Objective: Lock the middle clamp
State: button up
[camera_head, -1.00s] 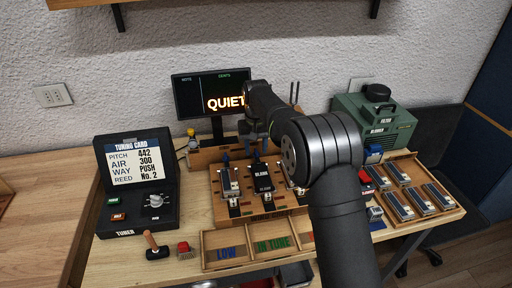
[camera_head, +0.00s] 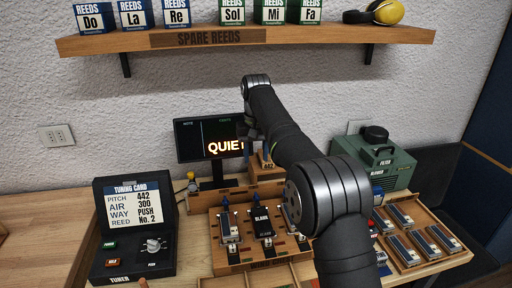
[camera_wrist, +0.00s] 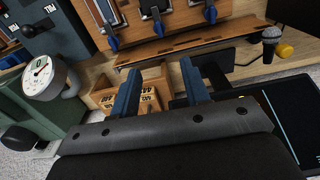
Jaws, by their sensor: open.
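The middle clamp (camera_head: 263,224) stands on the wooden reed bench between two others, with a dark plate marked BLANK and a blue lever. In the head view its lever points up. In the wrist view the middle clamp's blue lever (camera_wrist: 158,27) lies at the top, beyond my fingers. My gripper (camera_wrist: 160,88) is open and empty, with its two blue fingers apart above small wooden blocks. In the head view my gripper (camera_head: 250,133) hangs in front of the screen, above and behind the clamps, its fingertips unclear. My arm partly hides the right clamp.
The screen (camera_head: 205,140) reads QUIET. A block marked 442 (camera_head: 267,164) stands behind the clamp bench. The tuner case (camera_head: 135,230) is at left. A green blower (camera_head: 385,160) and a reed tray (camera_head: 440,238) are at right. A shelf (camera_head: 150,42) hangs above.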

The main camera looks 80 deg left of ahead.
aim_at(255, 195)
jog(key=shift+r, duration=1.25)
jog(key=shift+f, duration=0.15)
notch_tip(255, 195, down, 17)
jog(key=shift+f, duration=0.1)
jog(key=shift+f, duration=0.15)
jog(key=n, duration=0.8)
jog(key=shift+s+n, duration=0.15)
jog(key=shift+n, duration=0.15)
jog(key=n, duration=0.4)
jog(key=shift+d+n, duration=0.1)
jog(key=shift+n, duration=0.2)
jog(key=shift+d+r+n, duration=0.1)
jog(key=shift+r+n, duration=0.1)
jog(key=shift+n, duration=1.9)
dwell(0.4)
